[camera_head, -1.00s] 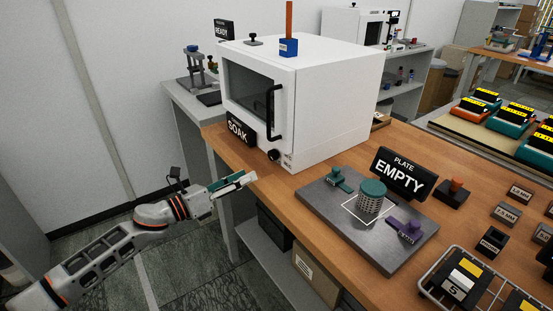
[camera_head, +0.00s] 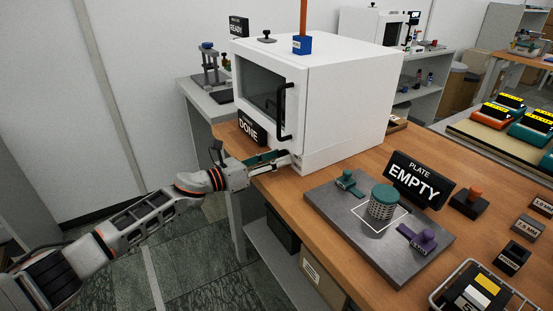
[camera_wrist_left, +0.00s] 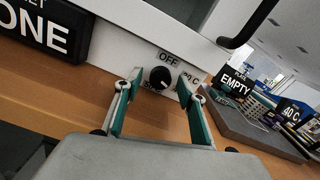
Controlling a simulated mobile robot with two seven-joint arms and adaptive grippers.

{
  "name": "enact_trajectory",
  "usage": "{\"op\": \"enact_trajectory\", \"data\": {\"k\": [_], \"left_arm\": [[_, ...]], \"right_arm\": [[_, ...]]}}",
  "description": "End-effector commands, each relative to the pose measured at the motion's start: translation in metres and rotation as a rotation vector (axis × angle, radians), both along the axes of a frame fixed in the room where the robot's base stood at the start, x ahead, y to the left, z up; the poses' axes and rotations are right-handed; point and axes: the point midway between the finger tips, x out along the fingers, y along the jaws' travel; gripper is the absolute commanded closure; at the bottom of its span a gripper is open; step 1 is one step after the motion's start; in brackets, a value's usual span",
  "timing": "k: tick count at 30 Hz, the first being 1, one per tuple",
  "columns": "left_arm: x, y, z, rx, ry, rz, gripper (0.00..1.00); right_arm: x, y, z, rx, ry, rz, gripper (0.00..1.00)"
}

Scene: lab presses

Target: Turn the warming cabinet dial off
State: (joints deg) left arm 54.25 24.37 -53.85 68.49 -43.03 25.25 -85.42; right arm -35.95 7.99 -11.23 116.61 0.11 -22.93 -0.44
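The warming cabinet (camera_head: 345,100) is a white box with a dark window and a black door handle; its door looks shut. Its black dial (camera_wrist_left: 159,77) shows in the left wrist view on the lower front panel, below an "OFF" label (camera_wrist_left: 168,57). Another label ending in "C" is right of the dial. In the head view my gripper hides the dial. My left gripper (camera_head: 280,160) is open at the panel. In the left wrist view its green-padded fingers (camera_wrist_left: 160,88) stand on either side of the dial; contact cannot be told. My right gripper is not in view.
A black "DONE" sign (camera_head: 252,130) stands left of the dial. The door handle (camera_head: 284,112) is above it. A metal plate (camera_head: 330,216) with a perforated teal-topped cylinder (camera_head: 383,203) and an "EMPTY" sign (camera_head: 419,179) lies right on the wooden bench.

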Motion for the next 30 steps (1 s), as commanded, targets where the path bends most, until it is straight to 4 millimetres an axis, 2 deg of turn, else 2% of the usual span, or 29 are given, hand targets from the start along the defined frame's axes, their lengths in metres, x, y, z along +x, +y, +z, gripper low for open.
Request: {"op": "enact_trajectory", "data": {"k": [8,9,13,23,30], "left_arm": [[0.001,-0.002,0.000,0.000,0.000,0.000,0.60],[0.001,-0.002,0.000,0.000,0.000,0.000,0.65],[0.001,-0.002,0.000,0.000,0.000,0.000,0.99],[0.001,-0.002,0.001,-0.015,0.021,0.000,0.98],[0.001,-0.002,0.001,-0.087,0.120,0.000,0.98]], "right_arm": [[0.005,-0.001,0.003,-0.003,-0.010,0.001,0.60],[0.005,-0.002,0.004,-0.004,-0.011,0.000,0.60],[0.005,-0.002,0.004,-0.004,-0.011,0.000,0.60],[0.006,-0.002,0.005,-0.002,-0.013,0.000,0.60],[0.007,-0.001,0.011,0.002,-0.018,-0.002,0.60]]}}
